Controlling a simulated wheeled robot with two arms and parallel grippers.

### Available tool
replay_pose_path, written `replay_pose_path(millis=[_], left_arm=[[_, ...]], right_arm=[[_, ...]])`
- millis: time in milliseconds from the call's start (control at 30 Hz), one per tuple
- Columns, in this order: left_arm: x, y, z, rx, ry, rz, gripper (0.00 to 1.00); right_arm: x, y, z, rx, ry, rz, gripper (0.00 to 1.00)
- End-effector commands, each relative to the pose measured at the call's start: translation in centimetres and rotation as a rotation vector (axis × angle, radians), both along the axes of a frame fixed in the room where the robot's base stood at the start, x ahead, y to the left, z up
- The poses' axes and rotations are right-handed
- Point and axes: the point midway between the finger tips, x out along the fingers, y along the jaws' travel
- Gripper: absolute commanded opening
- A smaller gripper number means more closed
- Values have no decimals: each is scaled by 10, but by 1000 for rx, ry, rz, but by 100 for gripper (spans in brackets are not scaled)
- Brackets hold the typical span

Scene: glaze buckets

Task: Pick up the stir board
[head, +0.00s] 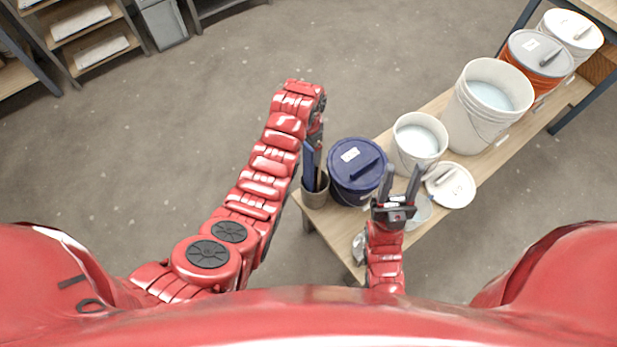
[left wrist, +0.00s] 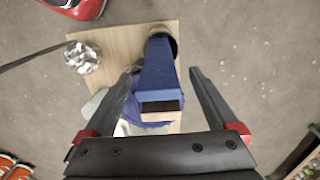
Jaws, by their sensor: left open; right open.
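The stir board is a blue board standing upright in a grey-brown pot (head: 315,194) at the left end of the bench. Its blue face (head: 308,168) shows beside my left gripper in the head view. In the left wrist view the board (left wrist: 160,72) points toward the camera, its dark end nearest. My left gripper (left wrist: 164,70) is open, with one finger on each side of the board and visible gaps between. In the head view the left gripper (head: 314,146) hangs over the pot, partly hidden by my arm. My right gripper (head: 402,170) is open and empty above the bench.
A lidded dark blue bucket (head: 358,178) stands right beside the pot. White buckets (head: 418,143) (head: 480,118), a round white lid (head: 452,187) and an orange bucket (head: 538,60) run along the wooden bench (head: 330,222). A crumpled shiny thing (left wrist: 83,57) lies near the bench end.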

Motion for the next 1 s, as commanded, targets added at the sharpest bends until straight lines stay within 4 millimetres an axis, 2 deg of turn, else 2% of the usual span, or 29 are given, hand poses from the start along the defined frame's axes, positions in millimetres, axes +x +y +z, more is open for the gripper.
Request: replay_pose_path(millis=[33,133,400,700,1000], left_arm=[[-1,0,0,1,3,0,92],[-3,-1,-13,2,4,0,92],[-1,-1,-34,0,-1,1,92],[-1,-1,-37,-1,-2,0,91],[-1,-1,-36,-1,-2,0,37]], right_arm=[[0,0,11,0,0,0,45],[0,0,19,0,0,0,45],[0,0,22,0,0,0,45],[0,0,22,0,0,0,45],[0,0,22,0,0,0,45]])
